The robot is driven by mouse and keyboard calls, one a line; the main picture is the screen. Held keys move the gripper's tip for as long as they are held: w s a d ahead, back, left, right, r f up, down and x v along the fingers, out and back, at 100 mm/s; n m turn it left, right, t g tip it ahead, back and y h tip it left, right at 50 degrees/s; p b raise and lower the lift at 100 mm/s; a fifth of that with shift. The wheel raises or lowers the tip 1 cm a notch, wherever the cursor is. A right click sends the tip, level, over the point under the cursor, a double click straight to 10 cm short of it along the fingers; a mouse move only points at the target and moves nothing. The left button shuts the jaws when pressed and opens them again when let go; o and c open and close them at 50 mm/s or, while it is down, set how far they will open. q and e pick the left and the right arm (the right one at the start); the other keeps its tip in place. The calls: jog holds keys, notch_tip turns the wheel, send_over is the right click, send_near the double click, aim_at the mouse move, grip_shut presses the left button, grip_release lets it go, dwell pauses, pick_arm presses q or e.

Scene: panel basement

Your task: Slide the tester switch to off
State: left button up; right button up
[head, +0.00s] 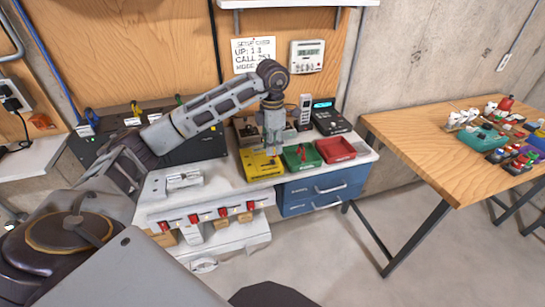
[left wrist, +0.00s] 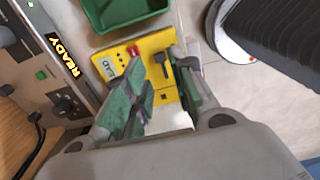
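The yellow tester (head: 256,168) lies on the white bench, left of the green bin. In the left wrist view the tester (left wrist: 122,56) shows a small red part, a label and a dark T-shaped switch handle (left wrist: 162,66). My left gripper (head: 273,149) points down over the tester, its fingers partly hiding it in the head view. In the left wrist view the left gripper (left wrist: 167,60) has its green-padded fingers apart, with the switch handle showing between them. I cannot tell whether a finger touches the handle. My right gripper is not in view.
A green bin (head: 291,163) and a red bin (head: 335,160) stand right of the tester. A dark device with a lit display (head: 330,132) and a handset (head: 304,120) stand behind. A wooden table (head: 430,158) with several small items stands at right.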

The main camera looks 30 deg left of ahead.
aim_at(272, 160)
pick_arm(q)
jog(key=shift+f, duration=2.75)
grip_shut()
